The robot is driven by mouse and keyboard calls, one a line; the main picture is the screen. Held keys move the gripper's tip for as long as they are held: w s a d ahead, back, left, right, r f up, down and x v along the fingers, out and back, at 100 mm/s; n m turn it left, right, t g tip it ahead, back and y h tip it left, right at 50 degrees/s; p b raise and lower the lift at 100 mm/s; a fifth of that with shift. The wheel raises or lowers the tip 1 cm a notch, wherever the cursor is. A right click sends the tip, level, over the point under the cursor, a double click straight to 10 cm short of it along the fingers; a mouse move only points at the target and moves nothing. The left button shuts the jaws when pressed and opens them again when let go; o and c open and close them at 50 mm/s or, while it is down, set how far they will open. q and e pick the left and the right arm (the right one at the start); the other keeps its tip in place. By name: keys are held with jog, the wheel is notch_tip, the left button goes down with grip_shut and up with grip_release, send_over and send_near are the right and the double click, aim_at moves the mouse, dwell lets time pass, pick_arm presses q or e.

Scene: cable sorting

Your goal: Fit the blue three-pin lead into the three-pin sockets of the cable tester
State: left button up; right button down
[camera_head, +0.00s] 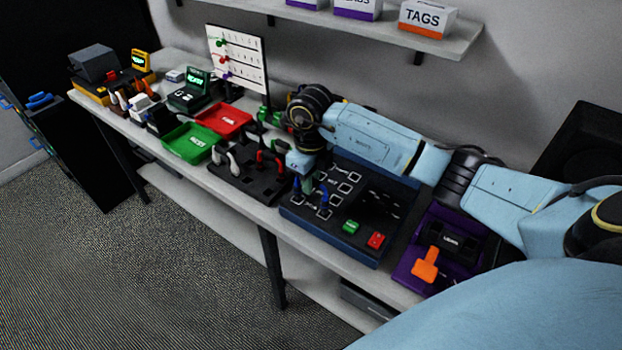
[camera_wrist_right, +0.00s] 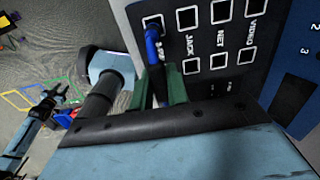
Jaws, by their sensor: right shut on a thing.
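The cable tester (camera_head: 372,222) is a dark blue panel with rows of white-framed sockets. It fills the top of the right wrist view (camera_wrist_right: 205,45), where JACK, NET and VIDEO labels show. My right gripper (camera_head: 308,184) is over the tester's left part. Its green fingers (camera_wrist_right: 160,92) are shut on the blue lead (camera_wrist_right: 152,45). The blue end reaches to the framed socket (camera_wrist_right: 153,22) at the panel's corner; I cannot tell whether it is seated. A blue piece of the lead also shows over the sockets in the head view (camera_head: 324,198).
A black holder (camera_head: 240,180) with grey- and red-handled tools stands left of the tester. Green (camera_head: 188,143) and red (camera_head: 224,119) trays lie farther left. A purple stand (camera_head: 420,245) with an orange tab is right of the tester. A shelf (camera_head: 350,27) hangs above.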

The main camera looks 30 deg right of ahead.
jog(key=shift+f+b, duration=0.75)
jog(key=shift+f, duration=0.15)
dwell(1.4)
jog(key=c, duration=1.3)
grip_release()
jog(key=shift+o, duration=0.3)
jog(key=o, duration=0.5)
jog(key=shift+r, duration=0.1)
jog(key=shift+r+p, duration=2.85)
jog(key=shift+r, duration=1.1)
